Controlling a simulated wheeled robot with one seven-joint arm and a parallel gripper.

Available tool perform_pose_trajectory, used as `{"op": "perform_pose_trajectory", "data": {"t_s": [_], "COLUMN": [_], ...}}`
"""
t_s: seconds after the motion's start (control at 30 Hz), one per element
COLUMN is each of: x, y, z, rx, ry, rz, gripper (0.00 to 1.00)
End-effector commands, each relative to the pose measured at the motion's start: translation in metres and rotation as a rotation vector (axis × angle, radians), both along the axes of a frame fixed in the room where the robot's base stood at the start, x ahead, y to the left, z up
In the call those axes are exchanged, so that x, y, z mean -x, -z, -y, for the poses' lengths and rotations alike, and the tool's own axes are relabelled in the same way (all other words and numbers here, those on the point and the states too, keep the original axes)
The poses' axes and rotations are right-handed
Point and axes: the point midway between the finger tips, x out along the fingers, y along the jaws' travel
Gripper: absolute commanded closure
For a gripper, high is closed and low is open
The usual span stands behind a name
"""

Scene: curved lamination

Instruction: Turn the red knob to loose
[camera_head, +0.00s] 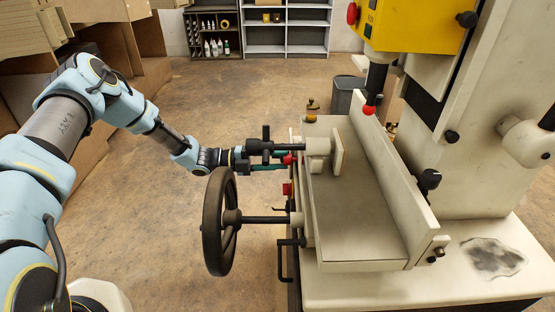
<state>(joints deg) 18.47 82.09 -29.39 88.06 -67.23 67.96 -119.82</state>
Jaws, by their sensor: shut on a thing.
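A small red knob (289,160) shows at the left side of the machine's pale table, behind the large dark handwheel. My gripper (281,160) reaches it from the left, with its teal fingers around the knob. The gripper is shut on the red knob, and the fingers hide part of it. The knob's exact turn and any marks for loose are too small to tell.
The handwheel (219,222) stands close in front of my gripper. Another red part (287,189) sits just below. A fence (390,170) runs along the machine table (355,215). Open floor (150,220) lies left.

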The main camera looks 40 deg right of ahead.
Motion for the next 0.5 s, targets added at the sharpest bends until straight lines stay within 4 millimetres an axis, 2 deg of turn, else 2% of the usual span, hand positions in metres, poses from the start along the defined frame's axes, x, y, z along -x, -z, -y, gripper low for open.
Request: {"op": "perform_pose_trajectory", "data": {"t_s": [0.27,0.3,0.5], "x": [0.0003,0.0003,0.0002], "y": [0.0014,0.0014,0.0007], "z": [-0.0008,-0.0008,-0.0005], "rx": [-0.003,-0.003,-0.001], "ry": [0.0,0.0,0.0], "rz": [0.0,0.0,0.0], "gripper": [1.0,0.54,0.32]}}
